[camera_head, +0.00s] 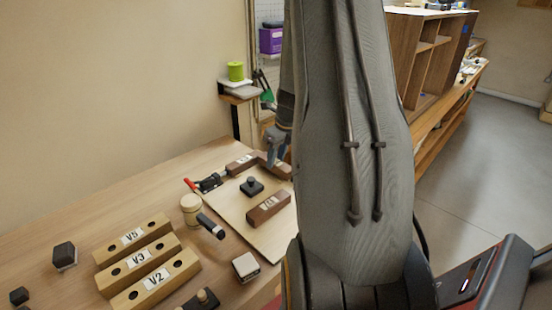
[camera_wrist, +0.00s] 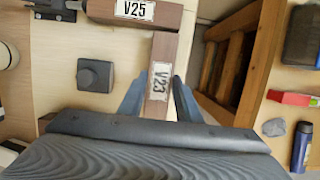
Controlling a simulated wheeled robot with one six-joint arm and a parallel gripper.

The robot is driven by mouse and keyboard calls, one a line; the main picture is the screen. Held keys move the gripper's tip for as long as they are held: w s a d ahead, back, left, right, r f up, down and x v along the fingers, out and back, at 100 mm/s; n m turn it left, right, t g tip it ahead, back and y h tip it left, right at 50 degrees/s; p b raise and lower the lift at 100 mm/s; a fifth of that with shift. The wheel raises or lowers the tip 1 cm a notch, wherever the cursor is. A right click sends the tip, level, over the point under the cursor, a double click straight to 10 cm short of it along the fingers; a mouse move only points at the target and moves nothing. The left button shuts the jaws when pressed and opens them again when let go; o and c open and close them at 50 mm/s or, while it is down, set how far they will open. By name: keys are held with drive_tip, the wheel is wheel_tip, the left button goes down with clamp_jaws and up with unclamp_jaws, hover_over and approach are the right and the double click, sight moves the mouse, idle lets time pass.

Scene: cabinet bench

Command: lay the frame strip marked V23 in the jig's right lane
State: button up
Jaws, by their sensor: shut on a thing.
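The brown frame strip V23 (camera_wrist: 160,75) is between the two fingers of my gripper (camera_wrist: 158,97) in the wrist view, its label facing up. My gripper is shut on it. One end of V23 meets or nearly meets strip V25 (camera_wrist: 165,14), which lies crosswise at the far end. The jig is a pale board (camera_head: 232,212) in the head view; my gripper (camera_head: 276,152) is at its far right corner. V25 also shows there (camera_head: 238,165). My arm hides the jig's right side, and I cannot tell whether V23 is fully down.
A third brown strip (camera_head: 268,207) lies on the jig's near side. A dark knobbed block (camera_head: 251,187) sits mid-board, and a red-handled clamp (camera_head: 208,183) at the left edge. A mallet (camera_head: 192,208) and tan blocks V5, V3 and V2 (camera_head: 155,285) stand to the left.

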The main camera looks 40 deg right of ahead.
drive_tip(key=shift+f+p, duration=0.35)
drive_tip(key=shift+f, duration=0.55)
idle(1.1)
drive_tip(key=o, duration=1.4)
drive_tip(key=shift+c, duration=0.2)
drive_tip(key=shift+p+v, duration=3.5)
drive_tip(key=shift+v, duration=0.05)
drive_tip(key=shift+f, duration=0.1)
drive_tip(key=shift+a, duration=0.1)
